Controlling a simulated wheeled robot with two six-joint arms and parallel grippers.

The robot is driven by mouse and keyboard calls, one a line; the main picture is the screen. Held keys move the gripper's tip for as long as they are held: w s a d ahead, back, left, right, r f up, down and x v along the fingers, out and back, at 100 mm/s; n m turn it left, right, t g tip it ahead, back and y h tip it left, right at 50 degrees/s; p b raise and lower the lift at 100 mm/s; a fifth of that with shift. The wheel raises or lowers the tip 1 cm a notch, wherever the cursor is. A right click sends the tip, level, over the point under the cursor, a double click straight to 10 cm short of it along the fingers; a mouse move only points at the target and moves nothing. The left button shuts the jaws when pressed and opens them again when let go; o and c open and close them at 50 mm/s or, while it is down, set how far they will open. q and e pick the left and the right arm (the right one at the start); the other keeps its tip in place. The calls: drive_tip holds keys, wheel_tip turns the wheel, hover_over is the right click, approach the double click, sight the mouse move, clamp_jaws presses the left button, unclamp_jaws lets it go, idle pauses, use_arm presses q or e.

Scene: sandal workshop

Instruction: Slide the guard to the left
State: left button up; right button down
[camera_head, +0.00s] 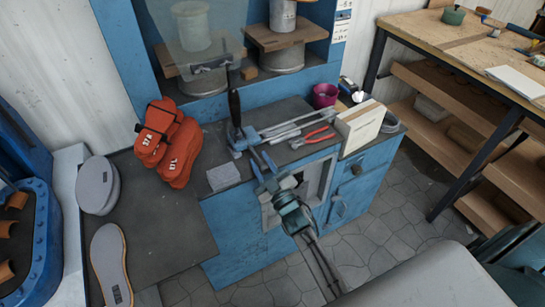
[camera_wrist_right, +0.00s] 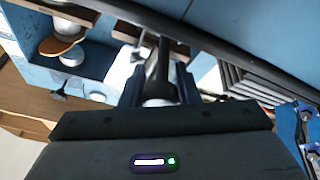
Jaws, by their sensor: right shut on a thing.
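The guard (camera_head: 195,30) is a see-through pane at the top of the blue machine, with a dark bracket along its lower edge. A black upright handle (camera_head: 235,108) stands below the bracket, and a thin rod appears to link them. My right gripper (camera_head: 240,137) reaches up from the lower middle with its blue fingers closed around the lower part of this handle. In the right wrist view the dark handle (camera_wrist_right: 160,72) sits between my right gripper's fingers (camera_wrist_right: 160,88). My left gripper is not in view.
Orange sandal forms (camera_head: 165,142) stand left of the handle, with grey soles (camera_head: 98,185) farther left. Metal rods (camera_head: 290,128), red pliers (camera_head: 313,138), a box (camera_head: 360,128) and a magenta cup (camera_head: 325,95) lie to its right. A small grey slab (camera_head: 224,176) lies in front.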

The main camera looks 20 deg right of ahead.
drive_tip(key=shift+f, duration=0.15)
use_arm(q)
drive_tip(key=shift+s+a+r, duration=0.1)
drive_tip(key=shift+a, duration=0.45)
use_arm(e)
drive_tip(key=shift+a, duration=0.1)
drive_tip(key=c, duration=1.2)
unclamp_jaws()
drive_tip(key=shift+a, duration=0.1)
drive_tip(key=shift+o, duration=0.5)
drive_tip(key=shift+a, duration=0.2)
drive_tip(key=shift+s+d+f, duration=0.15)
drive_tip(key=shift+s+d, duration=0.05)
drive_tip(key=shift+s, duration=0.15)
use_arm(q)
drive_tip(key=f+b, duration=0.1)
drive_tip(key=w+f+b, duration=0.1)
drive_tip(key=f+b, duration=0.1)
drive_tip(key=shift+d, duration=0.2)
use_arm(e)
drive_tip(key=v, duration=1)
